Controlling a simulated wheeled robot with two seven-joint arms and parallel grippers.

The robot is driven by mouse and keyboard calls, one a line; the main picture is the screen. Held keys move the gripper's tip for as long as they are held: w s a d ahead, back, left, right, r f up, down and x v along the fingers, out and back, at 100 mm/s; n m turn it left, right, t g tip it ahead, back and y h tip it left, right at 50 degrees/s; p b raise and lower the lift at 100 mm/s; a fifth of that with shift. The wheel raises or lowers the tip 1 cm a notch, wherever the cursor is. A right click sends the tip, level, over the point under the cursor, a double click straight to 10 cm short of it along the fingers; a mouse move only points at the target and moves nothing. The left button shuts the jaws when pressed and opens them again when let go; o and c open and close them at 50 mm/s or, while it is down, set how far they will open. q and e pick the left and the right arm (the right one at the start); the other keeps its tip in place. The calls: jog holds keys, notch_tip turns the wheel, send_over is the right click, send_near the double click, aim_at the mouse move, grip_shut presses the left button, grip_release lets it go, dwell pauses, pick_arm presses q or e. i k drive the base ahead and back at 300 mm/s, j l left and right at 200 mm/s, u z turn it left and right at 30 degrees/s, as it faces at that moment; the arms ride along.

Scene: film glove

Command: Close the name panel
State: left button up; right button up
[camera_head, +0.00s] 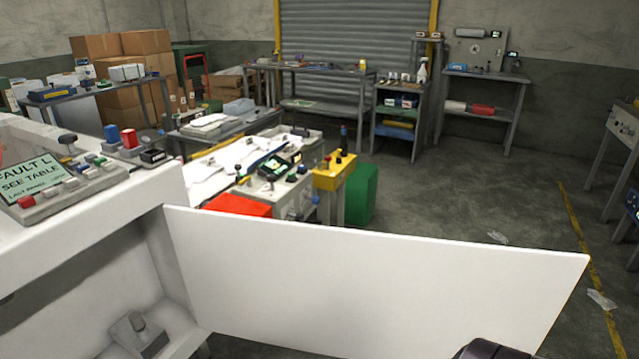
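A large plain white panel (370,280) stands swung open from the front of a white cabinet (90,235) at the left. Its left edge meets the cabinet's front corner, and it reaches out to the right across the lower middle of the view. The cabinet's inside is exposed, with a small grey block and knob (138,332) in it. No lettering shows on this face of the panel. A dark part of my arm or gripper (495,350) shows at the bottom edge, in front of the panel's lower right part. Its fingers are not visible. My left gripper does not show.
A control box with a green "FAULT" screen (38,180) sits on the cabinet top, with several buttons and a joystick. Behind the panel stand a cluttered workbench (270,185) and a green bin (362,194). Open floor (470,205) lies to the right, with crumpled clear scraps (602,299).

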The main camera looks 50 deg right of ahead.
aim_at(345, 294)
jog(key=k+l+u, duration=0.45)
jog(key=k+l, duration=0.7)
jog(key=k+l+u, duration=0.15)
jog(key=l, duration=0.3)
jog(key=k+l+u, duration=0.15)
jog(key=l, duration=0.25)
jog(key=k+l+u, duration=0.2)
jog(key=l, duration=0.2)
jog(key=k+l+u, duration=0.15)
jog(key=l, duration=0.2)
jog(key=i+l+u, duration=0.2)
jog(key=l, duration=0.6)
jog(key=l+u, duration=0.2)
jog(key=l, duration=0.6)
